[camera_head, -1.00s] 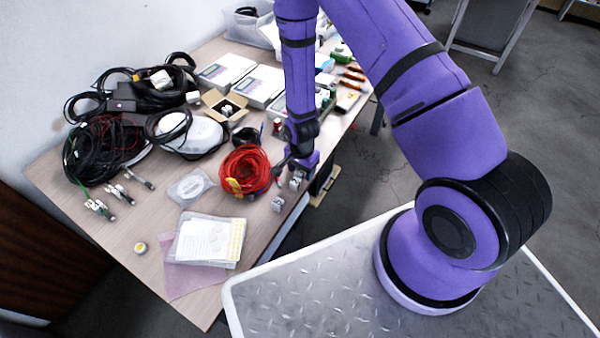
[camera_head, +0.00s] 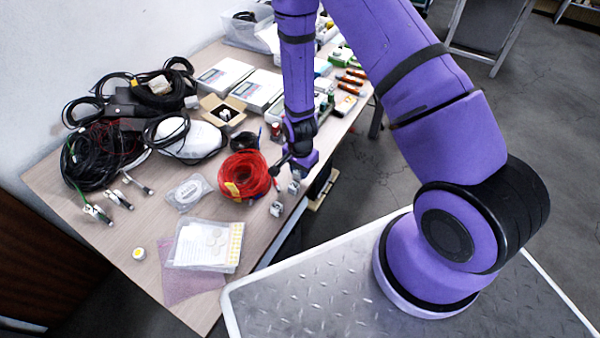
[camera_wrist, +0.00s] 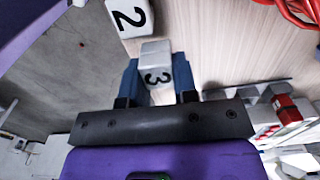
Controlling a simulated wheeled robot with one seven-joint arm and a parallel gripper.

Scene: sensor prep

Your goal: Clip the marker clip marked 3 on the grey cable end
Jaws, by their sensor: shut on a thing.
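My gripper (camera_wrist: 156,82) is shut on the white marker clip marked 3 (camera_wrist: 157,72), which sits between its two blue fingers in the wrist view. In the head view my gripper (camera_head: 297,172) is at the table's right edge, with that clip (camera_head: 294,187) just below it. I cannot tell whether the clip touches the table. The marker clip marked 2 (camera_wrist: 129,17) stands apart from it; it also shows in the head view (camera_head: 277,208). Several cable ends with metal tips (camera_head: 120,199) lie at the table's left; I cannot tell which is grey.
A red cable coil (camera_head: 247,178) lies left of my gripper. Black cable bundles (camera_head: 90,155), a white dome-shaped device (camera_head: 190,140) and a small open box (camera_head: 222,111) stand farther back. A clear bag (camera_head: 205,245) lies at the front.

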